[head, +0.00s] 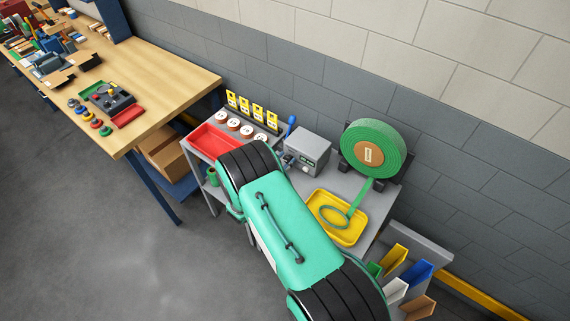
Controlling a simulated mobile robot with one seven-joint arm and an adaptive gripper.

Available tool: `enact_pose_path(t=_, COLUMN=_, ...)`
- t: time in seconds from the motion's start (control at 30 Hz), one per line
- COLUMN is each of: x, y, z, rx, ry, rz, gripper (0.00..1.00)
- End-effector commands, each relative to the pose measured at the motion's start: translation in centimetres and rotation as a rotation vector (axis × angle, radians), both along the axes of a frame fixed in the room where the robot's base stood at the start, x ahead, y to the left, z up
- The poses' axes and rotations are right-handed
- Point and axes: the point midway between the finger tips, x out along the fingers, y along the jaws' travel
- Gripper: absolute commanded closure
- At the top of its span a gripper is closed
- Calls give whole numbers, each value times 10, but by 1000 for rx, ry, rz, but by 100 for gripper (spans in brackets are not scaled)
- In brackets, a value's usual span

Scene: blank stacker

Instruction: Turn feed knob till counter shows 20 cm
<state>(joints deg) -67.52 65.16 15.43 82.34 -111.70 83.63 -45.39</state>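A grey feed box (308,146) stands on the grey bench against the wall. Its front has a small dark display (308,167), too small to read. A large green reel (396,143) with a brown centre stands to its right. A green strip (362,192) runs from the reel down to a loop in the yellow tray (353,238). My teal arm crosses in front of the bench. A small dark part (288,160) at the box's left front may be my gripper's tip or the knob; I cannot tell which. The rest of my gripper is hidden behind my arm.
A red tray (211,141), several white round pieces and yellow cards lie left of the box, with a blue-handled tool (291,122) behind. Coloured bins (417,272) stand at lower right. A wooden workbench (160,88) is at upper left; open floor lies below it.

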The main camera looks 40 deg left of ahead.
Motion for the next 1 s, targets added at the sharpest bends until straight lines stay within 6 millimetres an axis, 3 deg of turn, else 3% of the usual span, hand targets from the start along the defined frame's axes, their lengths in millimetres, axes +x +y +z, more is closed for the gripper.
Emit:
enact_pose_path(t=0.57, x=-9, y=-1, z=-1, rx=-1, ry=2, rz=-1, gripper=45)
enact_pose_path(t=0.77, x=-32, y=1, z=0, rx=0, ry=2, rz=1, gripper=45)
enact_pose_path(t=1.0, x=-72, y=1, z=-1, rx=-1, ry=1, rz=2, gripper=45)
